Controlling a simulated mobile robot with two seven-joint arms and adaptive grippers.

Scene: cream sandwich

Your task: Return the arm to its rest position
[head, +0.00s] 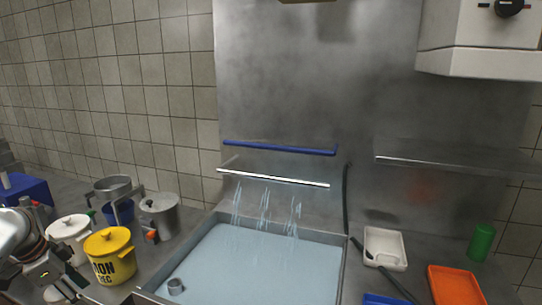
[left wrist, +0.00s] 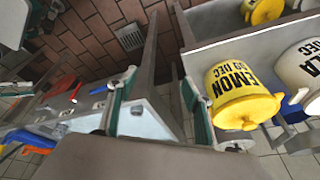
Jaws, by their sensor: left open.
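My left arm comes in from the lower left of the head view. Its gripper (head: 68,287) is low at the left edge, in front of the white pot and left of the yellow pot. In the left wrist view the two fingers of my left gripper (left wrist: 157,95) stand apart with green pads, and I see nothing held between them. My right gripper is in neither view.
A yellow lidded pot (head: 110,258), a white pot (head: 68,229) and a lidded metal pot (head: 160,213) crowd the left counter. A water-filled sink (head: 255,262) lies in the middle. A white tray (head: 384,243), an orange tray (head: 455,287) and a green cylinder (head: 481,242) are right.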

